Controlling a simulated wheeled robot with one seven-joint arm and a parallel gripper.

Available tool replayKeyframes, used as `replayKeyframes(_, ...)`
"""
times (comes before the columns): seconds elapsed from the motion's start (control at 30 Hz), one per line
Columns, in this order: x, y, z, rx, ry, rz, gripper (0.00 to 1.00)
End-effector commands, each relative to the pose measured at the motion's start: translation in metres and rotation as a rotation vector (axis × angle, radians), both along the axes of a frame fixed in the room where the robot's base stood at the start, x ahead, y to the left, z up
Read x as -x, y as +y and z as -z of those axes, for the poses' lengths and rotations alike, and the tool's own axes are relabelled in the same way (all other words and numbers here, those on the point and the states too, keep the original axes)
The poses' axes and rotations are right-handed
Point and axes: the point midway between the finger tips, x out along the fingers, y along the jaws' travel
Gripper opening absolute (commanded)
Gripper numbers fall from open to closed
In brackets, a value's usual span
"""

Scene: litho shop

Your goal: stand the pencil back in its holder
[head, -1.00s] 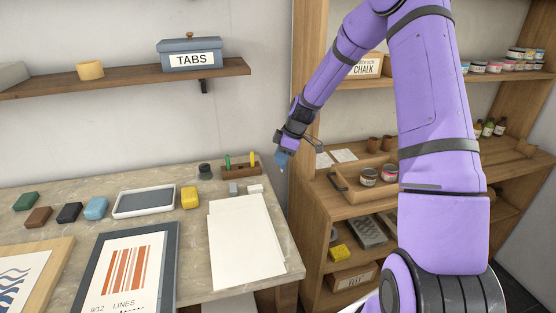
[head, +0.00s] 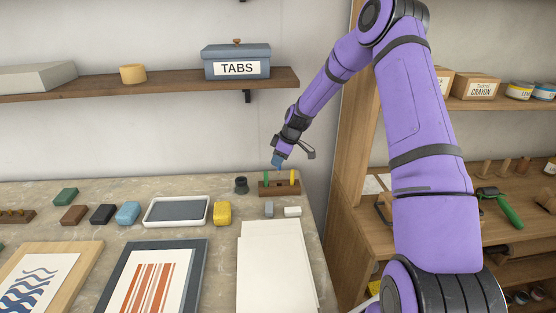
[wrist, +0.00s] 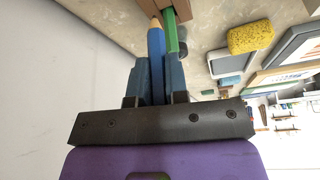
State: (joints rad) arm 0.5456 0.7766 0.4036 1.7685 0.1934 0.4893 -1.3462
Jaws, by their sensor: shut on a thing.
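The wooden pencil holder (head: 279,189) stands at the back right of the stone-topped table, with a green pencil (head: 266,178) and a yellow pencil (head: 292,177) upright in it. My gripper (head: 277,162) is just above the holder, between those two in the head view. It is shut on a blue pencil (wrist: 156,54), whose bare wood tip points away from the jaws in the wrist view. The green pencil also shows close beside it there (wrist: 170,34). Whether the tip is over a free hole cannot be told.
A dark round pot (head: 241,185) stands just left of the holder. A grey block (head: 269,209) and a white block (head: 293,211) lie in front, then white paper sheets (head: 273,265). A yellow sponge (head: 222,213) is further left. A shelf with a TABS box (head: 237,62) hangs behind.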

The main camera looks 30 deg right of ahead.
Motion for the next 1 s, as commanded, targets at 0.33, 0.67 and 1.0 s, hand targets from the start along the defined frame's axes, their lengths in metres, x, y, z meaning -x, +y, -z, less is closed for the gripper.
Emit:
replayKeyframes(0.33, 0.0, 0.0, 0.018, -0.001, 0.001, 0.0, 0.0)
replayKeyframes(0.67, 0.0, 0.0, 0.038, -0.001, 0.0, -0.001, 0.0)
replayKeyframes(1.0, 0.0, 0.001, 0.042, -0.001, 0.0, -0.001, 0.0)
